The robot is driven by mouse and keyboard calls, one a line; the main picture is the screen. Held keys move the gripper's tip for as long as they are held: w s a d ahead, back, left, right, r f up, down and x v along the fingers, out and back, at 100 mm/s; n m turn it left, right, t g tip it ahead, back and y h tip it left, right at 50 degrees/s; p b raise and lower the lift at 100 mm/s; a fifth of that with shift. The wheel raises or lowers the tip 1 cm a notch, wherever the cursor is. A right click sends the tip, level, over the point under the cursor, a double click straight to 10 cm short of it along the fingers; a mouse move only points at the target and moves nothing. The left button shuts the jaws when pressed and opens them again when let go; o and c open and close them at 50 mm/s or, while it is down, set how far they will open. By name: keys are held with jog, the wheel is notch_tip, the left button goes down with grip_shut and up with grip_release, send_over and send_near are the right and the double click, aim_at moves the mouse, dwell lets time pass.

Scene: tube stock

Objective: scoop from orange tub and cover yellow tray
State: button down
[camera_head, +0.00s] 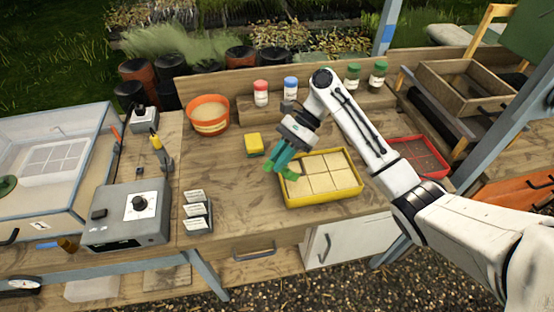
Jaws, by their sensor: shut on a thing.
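The orange tub (209,101) stands at the back left of the wooden bench and holds pale tan, fine material. The yellow tray (335,195) lies at the middle right, split into several cells whose surfaces look pale tan. My gripper (280,163) reaches down from the right, over the tray's left rim. Its teal fingers are shut on a small green tool (291,175), which looks like a scoop. The tool's head is over or at the tray's left edge; I cannot tell whether it touches or holds material.
A yellow sponge-like block (254,144) lies left of the tray. Red-capped (261,94) and blue-capped (290,89) jars stand behind. A red tray (418,157) is at right, a grey control box (128,213) at left. The bench between tub and tray is mostly clear.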

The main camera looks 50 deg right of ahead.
jog(key=shift+v, duration=0.85)
jog(key=shift+a, duration=0.1)
jog(key=shift+w+a, duration=0.55)
jog(key=shift+a, duration=0.15)
jog(key=shift+d, duration=0.1)
jog(key=shift+s+d, duration=0.3)
jog(key=shift+r, duration=0.1)
